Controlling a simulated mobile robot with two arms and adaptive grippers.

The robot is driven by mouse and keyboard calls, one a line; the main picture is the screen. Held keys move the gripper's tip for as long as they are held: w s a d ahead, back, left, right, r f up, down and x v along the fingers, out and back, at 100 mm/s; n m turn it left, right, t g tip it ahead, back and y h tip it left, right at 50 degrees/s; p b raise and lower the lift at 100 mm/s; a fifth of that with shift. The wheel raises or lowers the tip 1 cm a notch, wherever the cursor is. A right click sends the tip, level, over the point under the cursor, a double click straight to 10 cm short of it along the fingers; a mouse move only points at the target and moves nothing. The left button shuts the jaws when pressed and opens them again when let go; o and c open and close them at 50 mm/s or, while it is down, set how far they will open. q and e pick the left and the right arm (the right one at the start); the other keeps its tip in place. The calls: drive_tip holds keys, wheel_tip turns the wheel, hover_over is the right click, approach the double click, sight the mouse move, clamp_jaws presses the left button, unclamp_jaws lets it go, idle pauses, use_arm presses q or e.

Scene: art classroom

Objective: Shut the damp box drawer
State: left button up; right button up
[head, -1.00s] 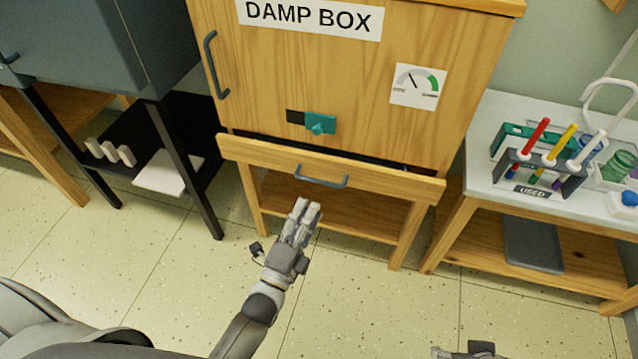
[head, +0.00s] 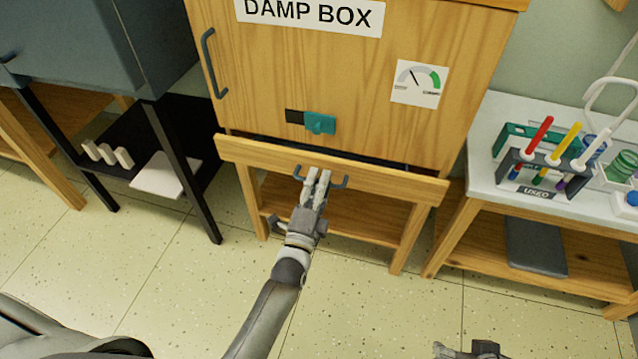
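The damp box (head: 300,75) is a wooden cabinet with a "DAMP BOX" label. Its drawer (head: 390,182) is below the door and stands partly out, with a dark gap behind the top of its front. The drawer has a grey bar handle (head: 340,184) at its middle. My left gripper (head: 318,178) is in front of the drawer, its fingers close together and covering the middle of the handle. I cannot tell whether they touch it. Nothing shows between the fingers. My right gripper (head: 470,350) shows only in part at the bottom edge.
A teal latch (head: 320,123) sits on the door above the drawer. A bench (head: 480,184) with a marker rack (head: 545,170) stands close on the right. A dark grey cabinet (head: 80,50) on black legs stands on the left. The floor in front is clear.

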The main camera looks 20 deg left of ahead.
use_arm(q)
drive_tip(key=shift+w+r, duration=0.1)
drive_tip(key=shift+w, duration=0.1)
clamp_jaws()
idle(0.3)
